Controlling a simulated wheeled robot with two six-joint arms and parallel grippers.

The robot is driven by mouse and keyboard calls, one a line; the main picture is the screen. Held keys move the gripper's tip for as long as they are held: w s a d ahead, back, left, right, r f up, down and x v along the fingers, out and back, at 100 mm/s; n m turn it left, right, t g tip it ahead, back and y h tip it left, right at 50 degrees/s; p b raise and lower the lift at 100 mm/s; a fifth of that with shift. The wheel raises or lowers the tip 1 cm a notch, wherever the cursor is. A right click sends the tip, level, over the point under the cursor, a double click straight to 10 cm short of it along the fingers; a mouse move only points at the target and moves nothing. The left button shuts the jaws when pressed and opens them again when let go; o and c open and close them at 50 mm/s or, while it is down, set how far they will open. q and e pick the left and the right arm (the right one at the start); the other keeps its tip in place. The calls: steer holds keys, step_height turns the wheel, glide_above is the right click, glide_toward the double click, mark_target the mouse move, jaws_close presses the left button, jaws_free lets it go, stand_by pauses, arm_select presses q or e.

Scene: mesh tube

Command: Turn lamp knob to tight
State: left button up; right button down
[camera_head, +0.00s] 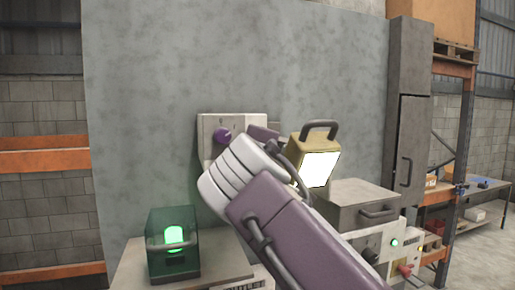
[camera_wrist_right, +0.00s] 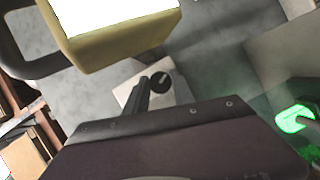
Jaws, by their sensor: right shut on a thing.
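A yellow lamp (camera_head: 299,147) with a dark handle and bright white face is right of the box, and looms at the top of the wrist view (camera_wrist_right: 118,42). My left gripper is out of view.
A green lit lamp in a dark clear case (camera_head: 173,240) stands on a bench at lower left. A grey lidded box (camera_head: 355,200) with a handle is right of my arm, above panels with small lights and knobs. A grey wall panel (camera_head: 150,90) stands behind.

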steer(key=shift+m+g+y+p, duration=0.4)
steer(key=shift+m+p, duration=0.25)
steer(key=shift+m, duration=0.4)
steer(key=shift+m+g+y+p, duration=0.3)
steer(key=shift+m+g+p, duration=0.3)
steer(key=shift+m, duration=0.45)
steer(key=shift+f, duration=0.1)
steer(key=c, duration=1.3)
jaws_free()
steer(key=shift+c, duration=0.2)
steer(key=shift+d, duration=0.1)
steer(key=b+v, duration=0.1)
steer(key=v, duration=0.8)
